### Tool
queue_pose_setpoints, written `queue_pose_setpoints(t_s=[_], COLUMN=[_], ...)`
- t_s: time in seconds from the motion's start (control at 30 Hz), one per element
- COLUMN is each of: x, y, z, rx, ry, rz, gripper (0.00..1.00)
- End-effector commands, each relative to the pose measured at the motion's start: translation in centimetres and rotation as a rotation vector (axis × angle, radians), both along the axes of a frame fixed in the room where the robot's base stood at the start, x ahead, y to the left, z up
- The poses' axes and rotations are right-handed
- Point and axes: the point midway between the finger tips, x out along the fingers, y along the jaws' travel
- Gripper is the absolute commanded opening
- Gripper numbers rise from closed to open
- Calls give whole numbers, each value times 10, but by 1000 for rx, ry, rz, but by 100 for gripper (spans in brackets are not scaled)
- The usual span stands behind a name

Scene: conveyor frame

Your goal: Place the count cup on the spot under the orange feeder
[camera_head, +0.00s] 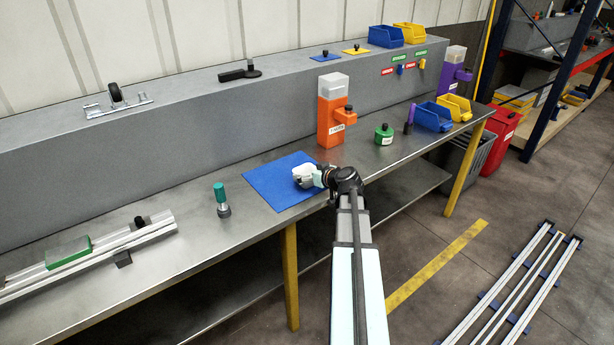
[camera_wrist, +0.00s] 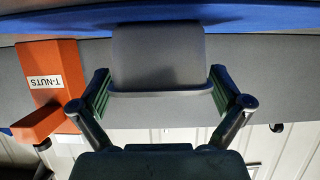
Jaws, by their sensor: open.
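The count cup (camera_head: 301,171) is a pale cup on the blue mat (camera_head: 265,183), in front of my gripper (camera_head: 318,177) in the head view. In the wrist view, which is upside down, the cup (camera_wrist: 158,50) looks grey and stands between my two open green-padded fingers (camera_wrist: 160,88). Gaps show beside it, and I cannot tell whether either finger touches it. The orange feeder (camera_head: 331,112), labelled T-NUTS, stands on the bench behind and right of the mat; it also shows in the wrist view (camera_wrist: 45,80). The spot under its spout is not clearly visible.
A green round container (camera_head: 384,135) and a purple item (camera_head: 409,120) stand right of the orange feeder. A green-topped tool (camera_head: 221,200) stands left of the mat. The grey raised shelf (camera_head: 200,115) runs along the back. Bare bench lies between mat and feeder.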

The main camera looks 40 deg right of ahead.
Motion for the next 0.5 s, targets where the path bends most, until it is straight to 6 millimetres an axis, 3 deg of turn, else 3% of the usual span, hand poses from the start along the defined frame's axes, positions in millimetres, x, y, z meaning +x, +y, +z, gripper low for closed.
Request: queue_pose_setpoints(t_s=[0.3,0.47,0.5], x=[8,8,8], y=[0,0,0], z=[-4,-4,-4], rx=[0,0,0], ry=[0,0,0], rz=[0,0,0], gripper=[100,43,43])
